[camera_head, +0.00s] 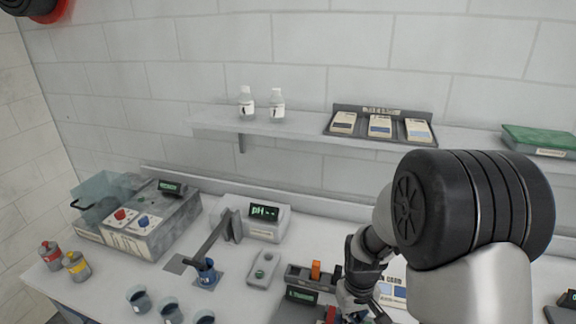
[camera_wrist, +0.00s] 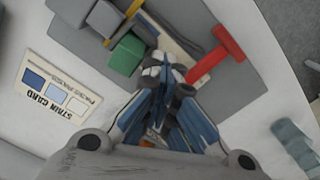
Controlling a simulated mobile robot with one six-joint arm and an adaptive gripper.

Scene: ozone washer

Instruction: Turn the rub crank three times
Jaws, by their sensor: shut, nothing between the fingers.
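The rub crank seems to be the red T-shaped handle (camera_wrist: 216,58) on a grey base plate (camera_wrist: 238,88) in the wrist view. A bit of red (camera_head: 331,314) shows beside my gripper at the bottom edge of the head view; the rest there is hidden or out of frame. My gripper (camera_wrist: 168,76) is shut and empty over the base plate, its tips just left of the red handle. I cannot tell whether they touch it. In the head view my gripper (camera_head: 357,305) is partly hidden by my arm.
A green block (camera_wrist: 127,54) and a yellow bar (camera_wrist: 125,17) sit left of the handle. A stain card (camera_wrist: 59,89) lies further left. In the head view a dark unit with an orange block (camera_head: 316,270) stands left of my gripper.

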